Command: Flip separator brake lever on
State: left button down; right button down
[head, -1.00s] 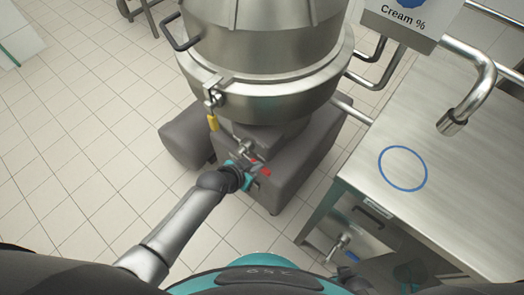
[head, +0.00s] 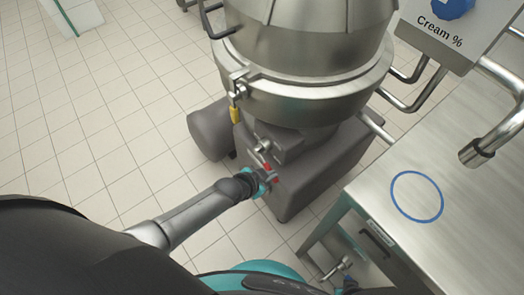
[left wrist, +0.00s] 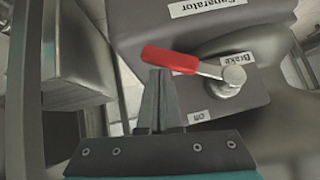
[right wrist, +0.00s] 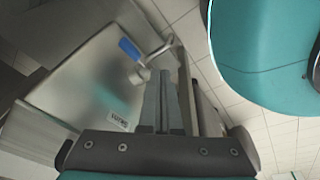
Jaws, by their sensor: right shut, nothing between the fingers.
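The separator brake lever (left wrist: 170,60) has a red handle on a metal arm, joined to a round metal pivot (left wrist: 233,78) on a grey housing. The handle points left of the pivot in the left wrist view. Labels there read "Separator", "Brake" and "Off"; the "Off" label (left wrist: 197,117) lies below the handle. My left gripper (left wrist: 161,75) is shut, its tips at the lower edge of the red handle; I cannot tell if they touch. In the head view my left gripper (head: 266,180) is at the separator's base. My right gripper (right wrist: 164,75) is shut and empty.
The big metal separator (head: 300,95) stands on the grey base. A steel table (head: 450,200) with a blue ring mark is at the right. A "Cream %" panel (head: 440,28) and pipes are at the upper right.

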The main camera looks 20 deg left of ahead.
pick_arm(q)
jog(key=shift+s+f, duration=0.3)
jog(key=shift+f, duration=0.05)
jog(key=shift+r, duration=0.1)
